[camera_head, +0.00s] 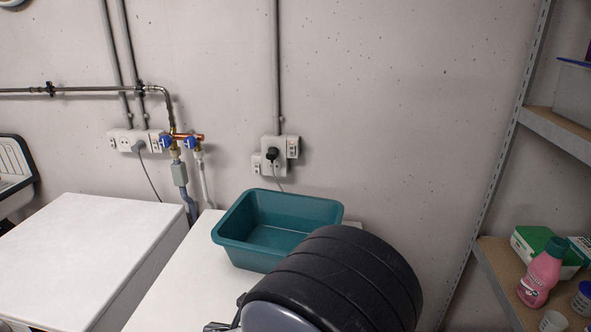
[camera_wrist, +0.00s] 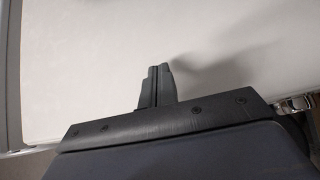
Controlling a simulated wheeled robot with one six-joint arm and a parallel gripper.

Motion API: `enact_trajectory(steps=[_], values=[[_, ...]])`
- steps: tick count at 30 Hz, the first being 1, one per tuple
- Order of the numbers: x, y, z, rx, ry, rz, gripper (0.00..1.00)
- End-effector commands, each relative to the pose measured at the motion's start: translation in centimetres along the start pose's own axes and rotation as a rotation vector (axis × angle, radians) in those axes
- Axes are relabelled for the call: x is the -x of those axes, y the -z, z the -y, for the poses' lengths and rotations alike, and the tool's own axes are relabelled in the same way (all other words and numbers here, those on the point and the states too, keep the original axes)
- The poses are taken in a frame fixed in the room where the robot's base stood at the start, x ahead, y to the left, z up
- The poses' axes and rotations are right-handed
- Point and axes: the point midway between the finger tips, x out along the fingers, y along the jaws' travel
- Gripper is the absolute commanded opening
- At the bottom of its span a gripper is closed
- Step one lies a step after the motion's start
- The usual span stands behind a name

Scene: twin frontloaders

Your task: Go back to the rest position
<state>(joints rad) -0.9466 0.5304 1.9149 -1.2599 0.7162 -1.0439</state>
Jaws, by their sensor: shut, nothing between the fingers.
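My gripper (camera_wrist: 158,72) shows in the wrist view with its two dark fingers together and nothing between them. It is over a plain pale surface, and a soft shadow lies to its right. I cannot tell how far the fingertips are from that surface. In the head view my dark, rounded arm covers the lower middle, and the fingers are hidden there.
A teal basin (camera_head: 231,252), empty inside, stands on a white machine top (camera_head: 190,273) beside my arm. Another white machine (camera_head: 85,245) is at left. A shelf (camera_head: 497,270) at right holds a pink bottle (camera_head: 540,277). Pipes and sockets line the wall.

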Motion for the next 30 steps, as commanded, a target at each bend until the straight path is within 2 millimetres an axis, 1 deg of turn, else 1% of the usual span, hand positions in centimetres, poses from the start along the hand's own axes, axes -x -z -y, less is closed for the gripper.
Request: enact_trajectory(steps=[1, 6, 10, 11, 18, 24, 26, 27, 30], values=[[0.8, 0.7, -0.1, 0.003, -0.004, 0.001, 0.00], [2.8, 2.9, -0.1, 0.002, -0.004, 0.001, 0.00], [4.5, 4.1, -0.1, 0.001, -0.005, 0.002, 0.00], [5.4, 3.8, -0.1, -0.001, -0.007, 0.003, 0.00], [10.2, 3.8, -0.1, -0.002, -0.006, 0.002, 0.00], [13.5, 3.8, -0.1, -0.002, -0.005, 0.001, 0.00], [14.2, 3.8, 0.0, 0.000, -0.004, 0.000, 0.00], [13.8, 3.5, 0.2, -0.040, 0.013, -0.004, 0.00], [13.5, 3.0, 0.6, -0.098, 0.031, -0.009, 0.00]])
